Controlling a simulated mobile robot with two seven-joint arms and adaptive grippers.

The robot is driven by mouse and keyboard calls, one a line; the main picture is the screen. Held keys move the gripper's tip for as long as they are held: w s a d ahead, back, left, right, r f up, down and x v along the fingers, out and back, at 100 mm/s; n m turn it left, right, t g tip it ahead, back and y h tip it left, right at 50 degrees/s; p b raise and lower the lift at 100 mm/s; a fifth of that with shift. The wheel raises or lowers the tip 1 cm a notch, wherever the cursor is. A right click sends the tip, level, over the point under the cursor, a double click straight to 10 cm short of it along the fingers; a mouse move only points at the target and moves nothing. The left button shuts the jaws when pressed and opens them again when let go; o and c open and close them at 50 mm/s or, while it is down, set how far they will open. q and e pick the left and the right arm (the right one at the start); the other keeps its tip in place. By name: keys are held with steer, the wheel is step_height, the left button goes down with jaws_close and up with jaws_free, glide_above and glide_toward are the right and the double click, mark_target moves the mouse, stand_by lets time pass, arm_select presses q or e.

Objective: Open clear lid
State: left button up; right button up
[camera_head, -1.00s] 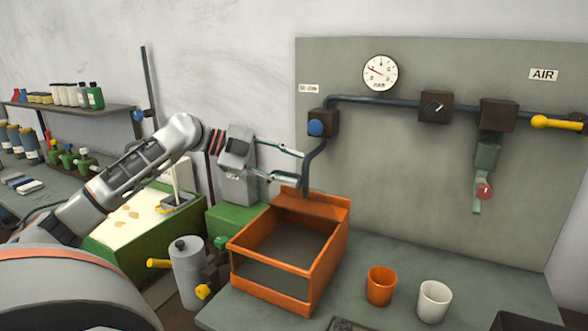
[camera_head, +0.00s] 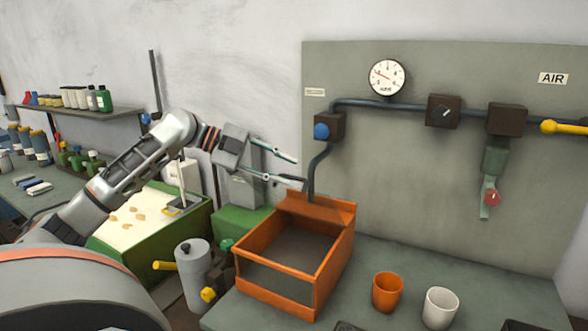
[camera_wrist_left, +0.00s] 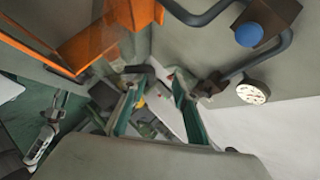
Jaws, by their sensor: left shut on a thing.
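My left gripper (camera_head: 300,172) is just above the back edge of the orange open-topped box (camera_head: 338,262), in front of the wall panel. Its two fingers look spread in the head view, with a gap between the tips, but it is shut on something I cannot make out. In the left wrist view the green fingers (camera_wrist_left: 157,100) reach forward, with the orange box (camera_wrist_left: 90,45) at upper left. No clear lid can be told apart; the box's front side shows a dark pane. My right gripper is not in view.
A dark pipe with a blue knob (camera_head: 321,131) runs down behind the gripper. A gauge (camera_head: 386,77) and valves are on the panel. An orange cup (camera_head: 387,292) and a white cup (camera_head: 439,308) stand right of the box. A grey cylinder (camera_head: 192,273) stands to its left.

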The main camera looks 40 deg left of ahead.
arm_select(q)
steer(key=shift+t, duration=0.8)
steer(key=a+r, duration=0.2)
steer(key=r, duration=0.1)
steer(key=a+r, duration=0.1)
steer(key=r, duration=0.1)
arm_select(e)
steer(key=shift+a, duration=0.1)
arm_select(q)
steer(key=shift+r, duration=0.1)
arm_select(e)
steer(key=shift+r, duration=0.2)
arm_select(q)
steer(key=v, duration=1.2)
steer(key=shift+s, duration=0.3)
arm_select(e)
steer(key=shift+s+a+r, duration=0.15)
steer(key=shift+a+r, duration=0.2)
arm_select(q)
steer(key=shift+a, duration=0.15)
